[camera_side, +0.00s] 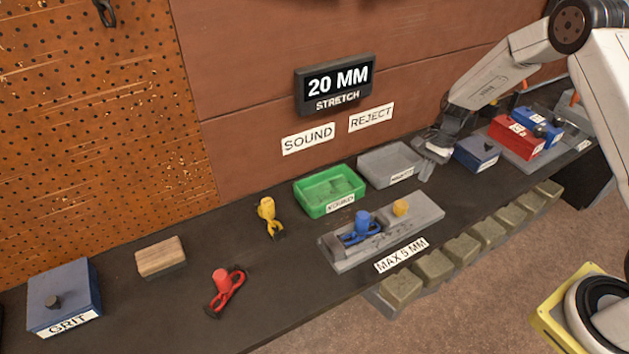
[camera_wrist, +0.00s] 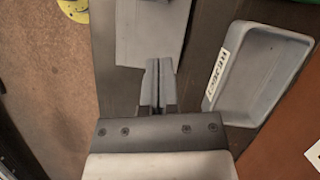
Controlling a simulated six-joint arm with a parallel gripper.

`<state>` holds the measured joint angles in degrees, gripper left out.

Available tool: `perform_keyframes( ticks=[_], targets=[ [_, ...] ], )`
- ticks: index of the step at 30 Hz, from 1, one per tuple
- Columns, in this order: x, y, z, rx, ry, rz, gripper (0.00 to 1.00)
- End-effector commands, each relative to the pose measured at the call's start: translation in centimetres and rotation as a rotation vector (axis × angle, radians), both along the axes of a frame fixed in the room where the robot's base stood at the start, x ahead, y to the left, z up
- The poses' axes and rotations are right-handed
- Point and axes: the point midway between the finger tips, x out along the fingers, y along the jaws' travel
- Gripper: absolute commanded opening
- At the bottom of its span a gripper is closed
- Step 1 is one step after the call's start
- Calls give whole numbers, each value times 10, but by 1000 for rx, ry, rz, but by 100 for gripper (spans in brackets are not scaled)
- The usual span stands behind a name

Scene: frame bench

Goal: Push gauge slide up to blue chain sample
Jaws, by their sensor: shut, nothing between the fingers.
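The grey gauge (camera_side: 345,262) lies on the bench in the side view, with a "MAX 5 MM" label at its front. The blue chain sample (camera_side: 360,228) sits at its left part. The yellow knob of the gauge slide (camera_side: 400,208) stands to the right of the sample, with a gap between. My gripper (camera_side: 424,172) is shut and empty, above the bench by the grey reject tray, behind and right of the gauge. In the wrist view my shut fingers (camera_wrist: 158,82) point at a grey plate (camera_wrist: 150,35), probably the gauge's end; sample and knob are outside that view.
The grey reject tray (camera_wrist: 222,105) is close right of my fingers in the wrist view. A green tray (camera_side: 318,208) stands behind the gauge. Yellow (camera_side: 268,215) and red (camera_side: 225,290) chain samples lie left. Blue and red boxes (camera_side: 515,138) stand right. A screen (camera_side: 335,84) reads "20 MM STRETCH".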

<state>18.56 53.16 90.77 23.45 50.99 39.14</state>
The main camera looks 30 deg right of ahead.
Motion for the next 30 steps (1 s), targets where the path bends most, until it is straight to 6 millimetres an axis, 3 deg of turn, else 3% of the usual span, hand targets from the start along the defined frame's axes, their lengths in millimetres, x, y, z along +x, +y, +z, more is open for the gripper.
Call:
perform_keyframes(
  ticks=[6, 12, 30],
  targets=[
    [4, -13, 33, -1, -3, -2, 0],
    [5, -19, 48, -1, -1, -1, 0],
    [6, -23, 49, 1, 1, 0, 0]
  ],
)
